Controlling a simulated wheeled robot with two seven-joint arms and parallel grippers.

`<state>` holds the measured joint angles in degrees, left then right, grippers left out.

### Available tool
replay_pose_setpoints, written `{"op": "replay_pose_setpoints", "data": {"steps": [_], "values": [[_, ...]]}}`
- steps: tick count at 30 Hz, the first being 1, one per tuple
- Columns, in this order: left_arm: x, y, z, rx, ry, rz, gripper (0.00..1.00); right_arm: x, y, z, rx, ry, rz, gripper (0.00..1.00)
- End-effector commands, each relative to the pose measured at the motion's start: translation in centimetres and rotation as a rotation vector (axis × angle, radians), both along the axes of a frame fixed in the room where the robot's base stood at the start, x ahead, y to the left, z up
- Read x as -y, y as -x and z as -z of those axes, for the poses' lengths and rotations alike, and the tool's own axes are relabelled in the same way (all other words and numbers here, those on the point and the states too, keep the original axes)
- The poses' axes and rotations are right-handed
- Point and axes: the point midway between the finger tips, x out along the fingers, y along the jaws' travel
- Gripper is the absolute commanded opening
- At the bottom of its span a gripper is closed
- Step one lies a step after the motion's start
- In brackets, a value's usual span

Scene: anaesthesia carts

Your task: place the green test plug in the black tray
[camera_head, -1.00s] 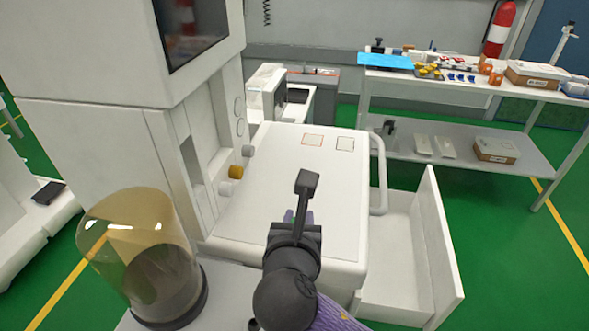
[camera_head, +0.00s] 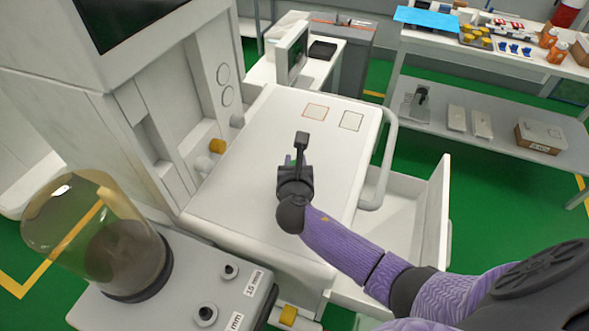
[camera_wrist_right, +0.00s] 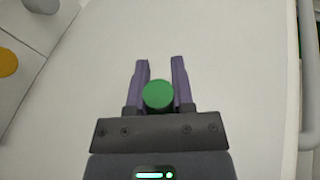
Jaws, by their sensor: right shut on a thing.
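The green test plug (camera_wrist_right: 159,96) is a round green piece held between the two purple fingers of my right gripper (camera_wrist_right: 160,72) in the right wrist view. In the head view my right gripper (camera_head: 291,163) is over the white top of the anaesthesia cart (camera_head: 262,145), and only a little green shows at it. The height above that top is hard to tell. A flat black piece (camera_head: 322,50), which may be the black tray, lies on a white side surface behind the cart. My left gripper is not in view.
Two outlined squares (camera_head: 316,111) mark the back of the cart top. A rail (camera_head: 385,160) and an open white drawer (camera_head: 437,215) are on its right. A clear amber dome (camera_head: 95,225) stands at front left. A loaded shelf rack (camera_head: 480,62) stands back right.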

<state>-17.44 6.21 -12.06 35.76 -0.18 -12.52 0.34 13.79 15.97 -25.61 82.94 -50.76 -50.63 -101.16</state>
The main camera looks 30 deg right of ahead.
Motion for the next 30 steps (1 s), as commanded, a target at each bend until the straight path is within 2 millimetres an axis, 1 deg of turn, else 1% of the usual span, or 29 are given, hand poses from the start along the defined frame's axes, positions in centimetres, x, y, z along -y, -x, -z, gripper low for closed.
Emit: {"op": "replay_pose_setpoints", "data": {"steps": [1,6,10,11,12,14,15,16,23,25,28,30], "values": [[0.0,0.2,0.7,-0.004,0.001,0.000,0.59,0.0,0.0,1.0,-0.001,-0.002,0.000,0.00],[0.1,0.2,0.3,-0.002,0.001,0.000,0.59,0.0,0.0,0.5,0.001,-0.002,0.000,0.00],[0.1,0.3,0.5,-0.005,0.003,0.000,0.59,0.0,0.0,0.8,0.001,-0.001,-0.001,0.00],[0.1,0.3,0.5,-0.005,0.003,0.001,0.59,0.0,0.0,0.8,0.001,-0.001,-0.001,0.33],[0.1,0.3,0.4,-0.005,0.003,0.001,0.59,0.0,0.0,0.8,0.001,-0.001,-0.001,0.42],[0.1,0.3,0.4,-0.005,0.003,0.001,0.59,0.0,0.0,0.7,0.001,-0.001,-0.001,0.55],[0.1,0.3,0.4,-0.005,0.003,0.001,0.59,0.0,0.0,0.7,0.001,-0.001,-0.001,0.63],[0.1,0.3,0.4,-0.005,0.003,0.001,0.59,0.0,0.0,0.7,0.001,-0.001,-0.001,0.65],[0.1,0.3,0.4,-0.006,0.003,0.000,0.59,0.0,0.0,0.7,0.001,-0.001,-0.001,0.65],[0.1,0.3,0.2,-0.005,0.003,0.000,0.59,0.0,0.0,0.4,0.002,-0.002,0.000,0.65],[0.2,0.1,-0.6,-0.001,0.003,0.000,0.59,-0.6,1.0,-0.2,0.000,-0.001,-0.003,0.65],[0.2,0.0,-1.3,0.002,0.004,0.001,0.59,-1.3,2.3,-0.8,0.000,-0.002,-0.003,0.65]]}}
